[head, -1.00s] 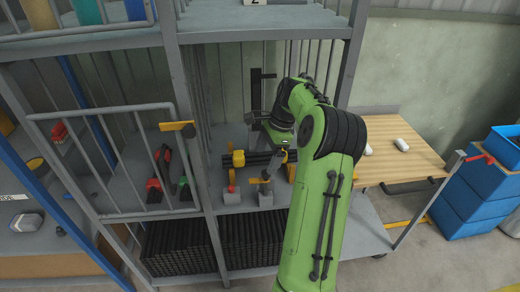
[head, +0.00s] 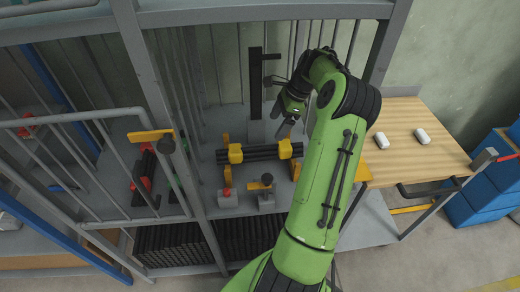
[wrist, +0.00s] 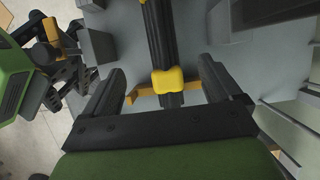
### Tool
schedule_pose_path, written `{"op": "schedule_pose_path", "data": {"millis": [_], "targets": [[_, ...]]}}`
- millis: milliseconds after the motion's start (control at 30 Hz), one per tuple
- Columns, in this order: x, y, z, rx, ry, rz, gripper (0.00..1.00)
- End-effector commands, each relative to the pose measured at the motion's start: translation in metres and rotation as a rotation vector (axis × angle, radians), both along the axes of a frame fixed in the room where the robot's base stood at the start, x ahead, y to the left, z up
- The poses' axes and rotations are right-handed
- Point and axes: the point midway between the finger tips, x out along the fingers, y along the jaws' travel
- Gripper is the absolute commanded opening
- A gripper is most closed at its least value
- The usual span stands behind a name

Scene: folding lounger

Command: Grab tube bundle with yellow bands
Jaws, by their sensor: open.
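The tube bundle (head: 262,152) is several black tubes with a yellow band near each end. It lies horizontally across yellow supports (head: 296,168) on the grey shelf. In the wrist view the bundle (wrist: 160,35) runs upward from between my fingers, with one yellow band (wrist: 168,80) between them. My gripper (head: 287,126) is open and empty, behind and above the bundle's right end in the head view. In the wrist view its two dark fingers (wrist: 162,72) stand either side of the bundle, apart from it. The height gap is hard to judge.
A black upright post (head: 256,85) stands behind the bundle. A red-topped block (head: 227,196) and a yellow-handled clamp (head: 266,190) stand in front. Rack posts (head: 150,110) and a barred gate (head: 85,150) are to the left. A wooden table (head: 405,125) is at right.

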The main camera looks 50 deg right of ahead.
Motion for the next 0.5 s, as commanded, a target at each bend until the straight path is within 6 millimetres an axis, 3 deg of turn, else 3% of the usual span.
{"op": "schedule_pose_path", "data": {"millis": [33, 200, 500], "targets": [[0.003, 0.005, -0.018, 0.005, 0.003, 0.003, 0.92], [0.014, 0.018, -0.057, 0.003, 0.002, 0.002, 0.92], [0.024, 0.028, -0.088, 0.002, 0.001, 0.003, 0.92]]}}
